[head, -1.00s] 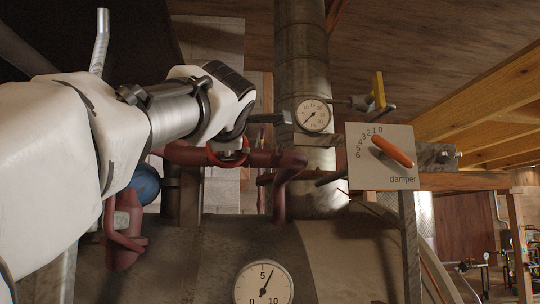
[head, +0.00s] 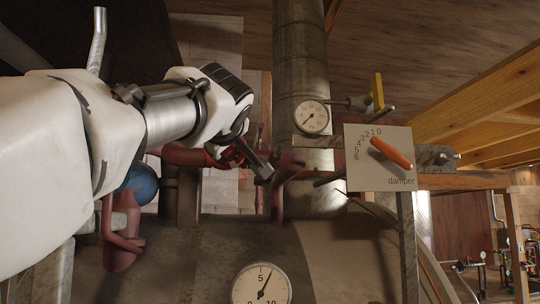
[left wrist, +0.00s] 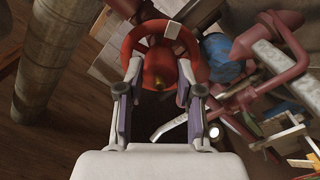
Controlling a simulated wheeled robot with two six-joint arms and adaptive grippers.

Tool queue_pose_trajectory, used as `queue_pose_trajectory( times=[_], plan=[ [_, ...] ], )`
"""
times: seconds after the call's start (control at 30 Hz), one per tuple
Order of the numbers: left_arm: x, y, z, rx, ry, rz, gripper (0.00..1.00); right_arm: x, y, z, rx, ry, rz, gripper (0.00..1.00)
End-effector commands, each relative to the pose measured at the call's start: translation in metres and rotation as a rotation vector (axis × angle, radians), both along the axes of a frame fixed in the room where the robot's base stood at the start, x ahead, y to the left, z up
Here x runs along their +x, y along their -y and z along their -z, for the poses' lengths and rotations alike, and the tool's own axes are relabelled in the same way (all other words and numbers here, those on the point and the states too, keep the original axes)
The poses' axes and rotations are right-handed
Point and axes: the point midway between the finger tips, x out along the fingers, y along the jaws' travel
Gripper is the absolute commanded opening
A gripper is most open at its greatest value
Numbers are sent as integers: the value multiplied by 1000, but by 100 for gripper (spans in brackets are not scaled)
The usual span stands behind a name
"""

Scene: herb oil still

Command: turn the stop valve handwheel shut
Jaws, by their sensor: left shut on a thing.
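The red stop valve handwheel (left wrist: 201,66) fills the upper middle of the left wrist view, with a small pale block on its rim and the red valve body inside the ring. My left gripper (left wrist: 159,70) has one finger at each side of the wheel and is shut on it. In the head view the left gripper (head: 248,163) reaches in from the left to the red pipe, with one dark finger slanting down to the right. There the handwheel (head: 235,156) is mostly hidden behind the gripper. My right gripper is not in view.
A damper plate (head: 361,172) with an orange lever stands right of the gripper. A small dial gauge (head: 311,117) is above it, and a larger gauge (head: 262,287) sits on the vessel below. A blue ball-shaped part (head: 142,184) and red pipework lie close beneath my left arm.

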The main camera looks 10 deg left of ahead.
Motion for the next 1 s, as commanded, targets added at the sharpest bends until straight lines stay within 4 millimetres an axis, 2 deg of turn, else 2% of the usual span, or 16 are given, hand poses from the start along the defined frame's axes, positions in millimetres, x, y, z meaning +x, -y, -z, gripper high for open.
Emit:
queue_pose_trajectory(
  times=[0.03, 1.0],
  plan=[
    [-2, 0, -6, 42, 0, 2, 1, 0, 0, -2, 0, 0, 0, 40],
    [-1, 1, -5, 925, -256, -3, 1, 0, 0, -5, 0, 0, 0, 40]
  ],
)
